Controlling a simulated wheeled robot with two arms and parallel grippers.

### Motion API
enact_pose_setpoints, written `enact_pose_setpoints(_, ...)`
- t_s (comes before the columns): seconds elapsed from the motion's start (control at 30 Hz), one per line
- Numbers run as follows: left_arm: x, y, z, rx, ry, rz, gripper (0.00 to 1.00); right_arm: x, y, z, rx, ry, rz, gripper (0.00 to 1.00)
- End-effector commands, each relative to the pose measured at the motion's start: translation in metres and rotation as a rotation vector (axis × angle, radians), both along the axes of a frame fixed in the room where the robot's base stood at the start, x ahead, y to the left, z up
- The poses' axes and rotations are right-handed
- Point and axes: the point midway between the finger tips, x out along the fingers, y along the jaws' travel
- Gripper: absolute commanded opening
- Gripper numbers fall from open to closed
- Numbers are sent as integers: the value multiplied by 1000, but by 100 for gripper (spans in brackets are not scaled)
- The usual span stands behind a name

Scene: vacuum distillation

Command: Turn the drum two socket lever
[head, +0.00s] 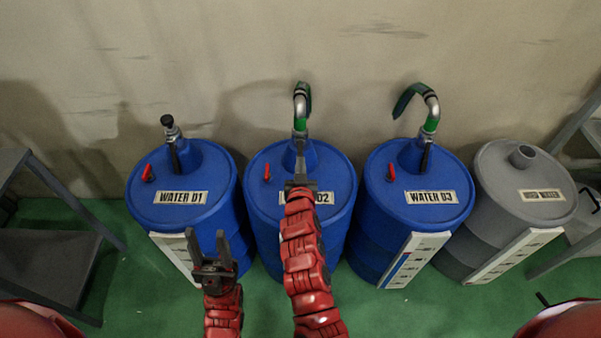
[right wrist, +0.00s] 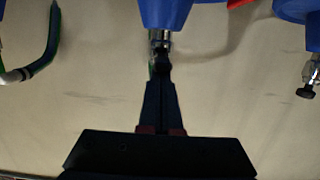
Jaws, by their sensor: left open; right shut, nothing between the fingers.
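Blue drum two (head: 258,200) stands second from the left, its label partly covered by my right arm. On its top is a raised blue neck with a metal socket (head: 299,133), from which a green-ended hose (head: 302,95) curves up. The metal socket also shows in the right wrist view (right wrist: 160,36). My right gripper (head: 299,150) is shut and empty, its fingertips at the front of this socket. The socket lever is hidden behind the fingers in the head view. A dark part touches or nearly touches the tips in the right wrist view; contact cannot be told. My left gripper (head: 206,236) is open and empty, low before drums one and two.
Drum one (head: 150,212) stands left, with a black-capped fitting (head: 168,123). Drum three (head: 380,215) with its hose (head: 432,105) and a grey drum (head: 490,200) stand right. A small red handle (head: 267,172) sits on drum two. A dark shelf (head: 50,260) is far left.

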Motion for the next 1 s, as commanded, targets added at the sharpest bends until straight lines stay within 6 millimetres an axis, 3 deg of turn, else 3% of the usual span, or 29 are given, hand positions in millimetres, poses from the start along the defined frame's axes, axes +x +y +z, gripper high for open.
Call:
enact_pose_setpoints(0.03, 0, 0, -34, 0, 0, 0, 50, -1, 1, -23, 1, -26, 2, 0)
enact_pose_setpoints(0.1, 0, 0, -57, 0, 0, 0, 50, -2, 1, -29, 0, -68, 1, 0)
enact_pose_setpoints(0.3, 0, 0, -105, 0, 0, 0, 50, -2, -1, -37, 1, -185, -2, 0)
enact_pose_setpoints(0.6, 0, 0, -138, 0, 0, 0, 50, -1, 1, -46, 1, -194, 1, 0)
enact_pose_setpoints(1.0, 0, 0, -155, 0, 0, 0, 50, 3, 1, -55, 1, -194, 0, 0)
